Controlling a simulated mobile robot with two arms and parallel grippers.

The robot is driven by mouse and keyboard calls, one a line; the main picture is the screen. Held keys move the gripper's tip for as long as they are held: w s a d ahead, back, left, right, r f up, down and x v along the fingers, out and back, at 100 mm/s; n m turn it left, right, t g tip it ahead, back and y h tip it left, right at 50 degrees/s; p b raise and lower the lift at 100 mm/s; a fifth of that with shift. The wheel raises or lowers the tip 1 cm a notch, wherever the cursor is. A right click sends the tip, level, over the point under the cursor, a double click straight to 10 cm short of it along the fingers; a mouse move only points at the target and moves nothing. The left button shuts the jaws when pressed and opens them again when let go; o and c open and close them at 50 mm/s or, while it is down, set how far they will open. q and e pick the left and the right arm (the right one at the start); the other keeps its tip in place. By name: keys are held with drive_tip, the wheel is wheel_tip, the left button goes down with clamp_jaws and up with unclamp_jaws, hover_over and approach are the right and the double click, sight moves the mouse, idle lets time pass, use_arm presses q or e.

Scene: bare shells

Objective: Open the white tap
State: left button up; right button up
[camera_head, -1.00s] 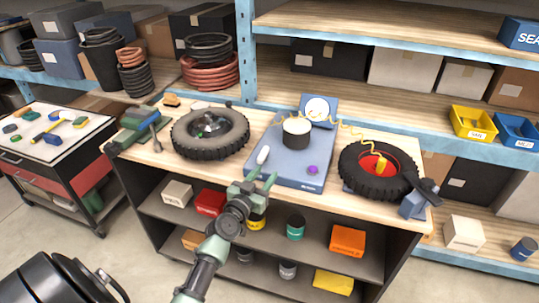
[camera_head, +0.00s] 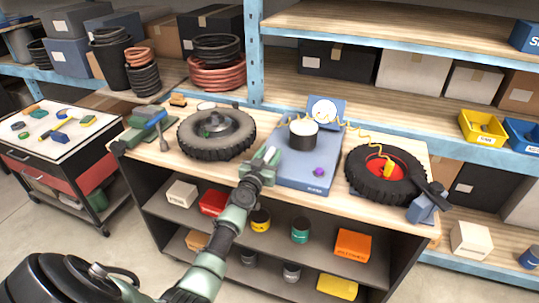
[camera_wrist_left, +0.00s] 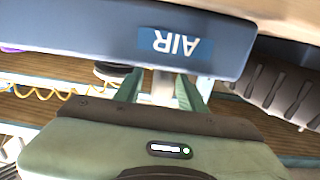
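The white tap (camera_head: 270,152) is a small light lever at the front left of the blue air unit (camera_head: 312,165) on the bench. My left gripper (camera_head: 264,160) reaches up to the unit's front left corner and partly covers the tap in the head view. In the left wrist view the picture is upside down. There the tap (camera_wrist_left: 163,84) shows between my two green fingers (camera_wrist_left: 160,90), with space on both sides, so the gripper is open. Whether a finger touches the tap cannot be told. My right gripper is in neither view.
A tyre (camera_head: 217,133) lies left of the unit and a red-rimmed tyre (camera_head: 386,175) lies right. A purple knob (camera_head: 319,172), a dark pot (camera_head: 303,134) and a gauge (camera_head: 323,110) are on the unit. A yellow coiled hose (camera_head: 350,128) runs right. Shelves (camera_head: 215,240) with boxes and cans are below.

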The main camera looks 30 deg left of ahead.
use_arm(q)
clamp_jaws()
